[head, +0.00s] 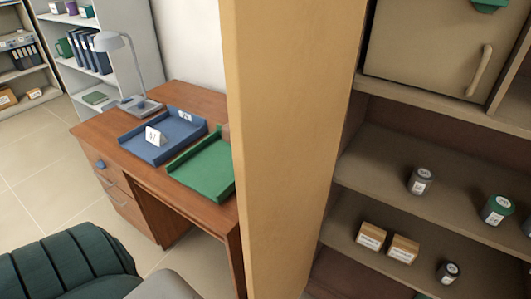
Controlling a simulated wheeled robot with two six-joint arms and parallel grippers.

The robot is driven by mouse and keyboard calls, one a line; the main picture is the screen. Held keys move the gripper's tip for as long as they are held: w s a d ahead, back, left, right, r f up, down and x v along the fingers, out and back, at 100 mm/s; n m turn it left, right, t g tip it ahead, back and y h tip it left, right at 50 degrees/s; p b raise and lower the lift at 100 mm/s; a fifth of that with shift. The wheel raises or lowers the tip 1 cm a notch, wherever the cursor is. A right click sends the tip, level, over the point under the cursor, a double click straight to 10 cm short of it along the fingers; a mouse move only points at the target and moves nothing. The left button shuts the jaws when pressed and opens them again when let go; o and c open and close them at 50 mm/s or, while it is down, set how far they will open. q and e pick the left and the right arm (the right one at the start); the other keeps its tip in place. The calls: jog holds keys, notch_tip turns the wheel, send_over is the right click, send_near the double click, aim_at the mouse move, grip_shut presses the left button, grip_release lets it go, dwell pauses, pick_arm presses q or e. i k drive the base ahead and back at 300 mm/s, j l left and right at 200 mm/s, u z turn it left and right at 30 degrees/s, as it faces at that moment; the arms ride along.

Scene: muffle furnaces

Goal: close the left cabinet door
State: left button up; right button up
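A tall tan panel (280,150) stands upright in the middle of the head view, running from the top to the bottom edge. It looks like a cabinet door swung out toward me or the cabinet's side; I cannot tell which. To its right is an open cabinet interior with shelves (375,190). Above the shelves is a brown door front (425,45) with a tan vertical handle (479,70) near its right edge; it appears shut. Neither of my grippers shows in this view.
Jars (421,181) and small boxes (371,236) stand on the shelves. Left of the panel is a wooden desk (98,129) with a lamp (133,75), a blue tray (133,138) and a green tray (212,161). Floor shows at left.

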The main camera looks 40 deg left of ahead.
aim_at(289, 65)
jog(key=k+j+z, duration=0.1)
jog(key=j, duration=0.85)
jog(key=k+j+z, duration=0.15)
jog(key=j, duration=0.3)
jog(key=k+j+z, duration=0.1)
jog(key=j, duration=0.35)
